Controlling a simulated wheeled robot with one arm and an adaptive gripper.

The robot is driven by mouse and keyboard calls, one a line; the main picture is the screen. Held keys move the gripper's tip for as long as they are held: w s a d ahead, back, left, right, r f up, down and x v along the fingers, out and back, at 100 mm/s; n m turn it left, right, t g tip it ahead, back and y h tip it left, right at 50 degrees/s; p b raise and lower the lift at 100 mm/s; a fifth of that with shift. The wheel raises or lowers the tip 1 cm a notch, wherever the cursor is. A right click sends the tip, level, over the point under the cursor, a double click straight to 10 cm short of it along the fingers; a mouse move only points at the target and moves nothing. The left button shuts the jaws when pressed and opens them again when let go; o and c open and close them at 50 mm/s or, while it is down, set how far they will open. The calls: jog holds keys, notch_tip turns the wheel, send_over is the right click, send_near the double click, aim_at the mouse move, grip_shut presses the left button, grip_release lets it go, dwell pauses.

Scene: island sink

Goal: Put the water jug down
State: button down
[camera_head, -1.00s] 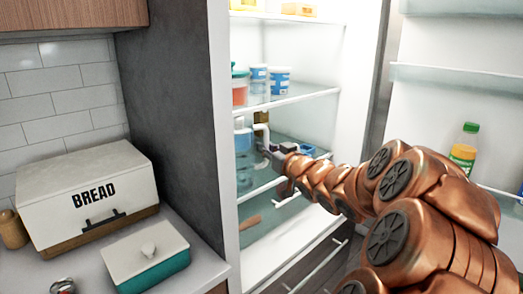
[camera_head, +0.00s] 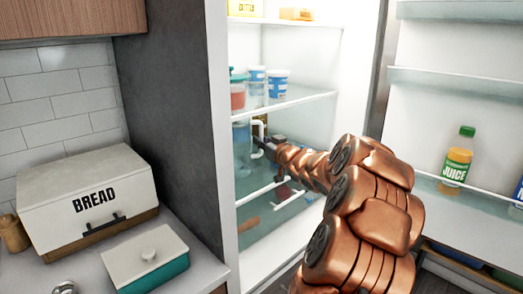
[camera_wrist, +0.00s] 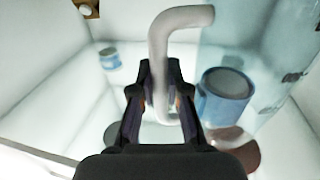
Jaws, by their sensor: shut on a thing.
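The water jug (camera_head: 241,136) is a clear, bluish vessel with a white handle. It is inside the open fridge at the left, below the upper glass shelf. My gripper (camera_head: 262,148) reaches into the fridge from the right and is shut on the jug's handle. In the wrist view the white handle (camera_wrist: 160,60) runs down between the fingers of my gripper (camera_wrist: 161,88), and the jug's see-through body (camera_wrist: 225,45) is at the right. The jug's base is unclear, so I cannot tell whether it touches the shelf below.
Blue-and-white tubs (camera_head: 277,82) and a red container (camera_head: 237,96) stand on the upper shelf (camera_head: 300,97). A blue can-like container (camera_wrist: 226,92) shows near the jug in the wrist view. The open fridge door holds a juice bottle (camera_head: 458,158). A bread box (camera_head: 85,190) is on the counter.

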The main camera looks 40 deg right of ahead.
aim_at(262, 154)
jog(key=shift+f, duration=1.7)
jog(key=c, duration=1.2)
grip_release()
jog(key=shift+f, duration=0.15)
jog(key=shift+o, duration=0.2)
jog(key=shift+r, duration=0.2)
jog(key=b+v, duration=0.1)
jog(key=v, duration=1.1)
jog(key=shift+s+f, duration=0.15)
